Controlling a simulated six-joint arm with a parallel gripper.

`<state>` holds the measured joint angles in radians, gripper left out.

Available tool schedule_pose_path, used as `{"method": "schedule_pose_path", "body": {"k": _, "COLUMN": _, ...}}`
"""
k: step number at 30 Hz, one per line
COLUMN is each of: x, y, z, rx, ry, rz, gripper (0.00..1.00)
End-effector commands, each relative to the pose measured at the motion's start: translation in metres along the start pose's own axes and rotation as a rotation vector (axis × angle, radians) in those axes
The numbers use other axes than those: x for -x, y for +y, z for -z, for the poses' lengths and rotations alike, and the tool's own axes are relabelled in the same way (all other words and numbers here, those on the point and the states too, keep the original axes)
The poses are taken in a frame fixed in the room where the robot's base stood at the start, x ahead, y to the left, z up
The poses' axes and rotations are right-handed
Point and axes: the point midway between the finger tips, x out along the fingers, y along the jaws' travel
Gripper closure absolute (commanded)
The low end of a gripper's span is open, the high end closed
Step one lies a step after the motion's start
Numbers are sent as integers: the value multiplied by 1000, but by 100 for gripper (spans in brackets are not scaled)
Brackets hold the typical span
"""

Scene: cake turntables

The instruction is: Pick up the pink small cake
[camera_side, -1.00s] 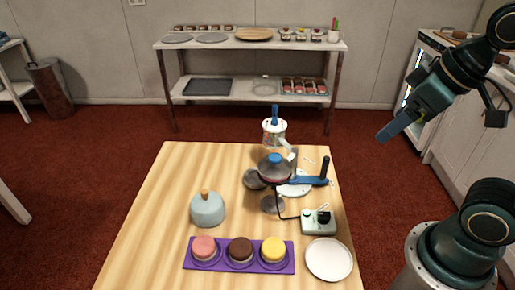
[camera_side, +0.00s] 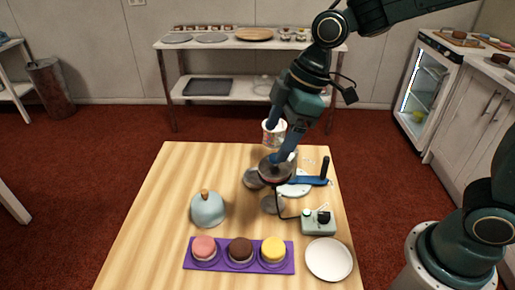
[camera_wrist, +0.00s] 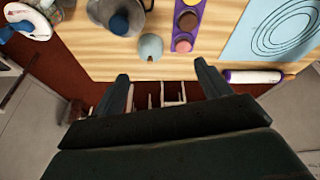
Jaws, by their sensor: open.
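The pink small cake (camera_side: 204,246) sits at the left end of a purple tray (camera_side: 188,262) on the wooden table, beside a chocolate cake (camera_side: 240,250) and a yellow cake (camera_side: 273,249). In the wrist view the pink cake (camera_wrist: 183,46) is at the lower end of the purple tray (camera_wrist: 196,34).
A pale blue dome with a wooden knob (camera_side: 208,210) stands just behind the pink cake. The wrist view shows a rolling pin (camera_wrist: 253,76) and a blue mat (camera_wrist: 255,45).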

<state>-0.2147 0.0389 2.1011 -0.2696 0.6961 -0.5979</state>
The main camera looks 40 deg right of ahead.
Motion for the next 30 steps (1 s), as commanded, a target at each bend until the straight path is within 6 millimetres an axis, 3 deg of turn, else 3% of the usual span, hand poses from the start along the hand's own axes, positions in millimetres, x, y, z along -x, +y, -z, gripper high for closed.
{"method": "schedule_pose_path", "body": {"k": 9, "x": -74, "y": -4, "z": 45, "rx": 267, "ry": 16, "rz": 128, "gripper": 24}}
{"method": "schedule_pose_path", "body": {"k": 18, "x": -139, "y": -19, "z": 72, "rx": 474, "ry": 50, "rz": 227, "gripper": 24}}
{"method": "schedule_pose_path", "body": {"k": 24, "x": -156, "y": -24, "z": 78, "rx": 529, "ry": 64, "rz": 252, "gripper": 24}}
{"method": "schedule_pose_path", "body": {"k": 30, "x": -158, "y": -25, "z": 79, "rx": 534, "ry": 66, "rz": 255, "gripper": 24}}
